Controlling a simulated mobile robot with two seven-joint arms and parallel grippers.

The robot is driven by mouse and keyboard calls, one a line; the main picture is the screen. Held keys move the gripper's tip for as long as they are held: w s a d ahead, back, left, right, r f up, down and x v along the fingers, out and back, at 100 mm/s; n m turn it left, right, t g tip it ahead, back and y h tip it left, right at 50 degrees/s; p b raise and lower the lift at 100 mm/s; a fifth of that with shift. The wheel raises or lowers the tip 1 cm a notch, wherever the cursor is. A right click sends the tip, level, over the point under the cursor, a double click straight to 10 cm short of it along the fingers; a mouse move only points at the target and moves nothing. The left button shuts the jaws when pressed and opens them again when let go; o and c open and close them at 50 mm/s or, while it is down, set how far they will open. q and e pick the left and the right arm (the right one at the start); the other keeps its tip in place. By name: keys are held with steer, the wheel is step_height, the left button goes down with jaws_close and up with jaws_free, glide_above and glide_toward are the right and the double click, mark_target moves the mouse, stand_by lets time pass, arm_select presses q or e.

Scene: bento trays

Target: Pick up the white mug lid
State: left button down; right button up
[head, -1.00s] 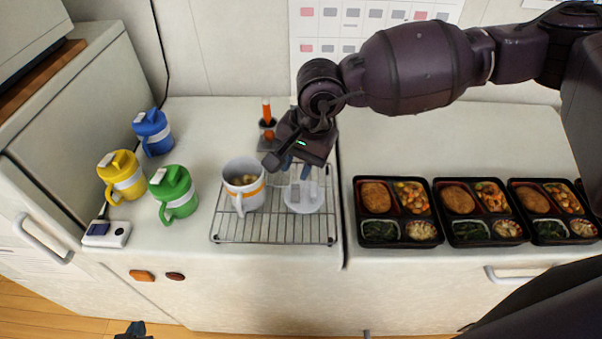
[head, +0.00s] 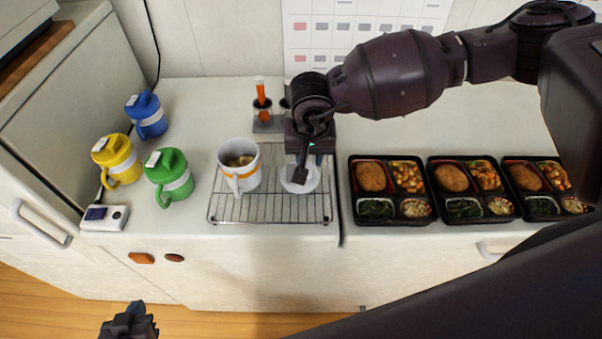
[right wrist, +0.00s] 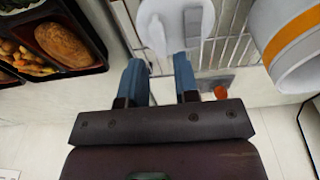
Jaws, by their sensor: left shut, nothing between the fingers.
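The white mug lid (head: 311,183) lies on the wire rack, partly hidden by my right gripper in the head view. My right gripper (head: 300,172) is over the lid. In the right wrist view my right gripper (right wrist: 160,65) is open, its blue fingertips apart and close to the lid (right wrist: 188,18). I cannot tell whether they touch it. The white mug (head: 238,180) with an orange band stands open on the rack, left of the lid, with something brownish inside. My left gripper (head: 130,322) is shut and empty, low in front of the counter.
The wire rack (head: 270,210) is on the counter. Blue (head: 150,122), yellow (head: 120,168) and green (head: 172,185) lidded mugs stand to the left. Several bento trays (head: 392,157) are at the right. A holder with an orange-handled item (head: 260,90) stands behind the rack.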

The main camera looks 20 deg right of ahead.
mark_target(309, 167)
steer(key=shift+w+f+p, duration=0.1)
steer(key=shift+f+p, duration=0.2)
steer(key=shift+f, duration=1.85)
jaws_close()
steer(key=shift+r, duration=0.1)
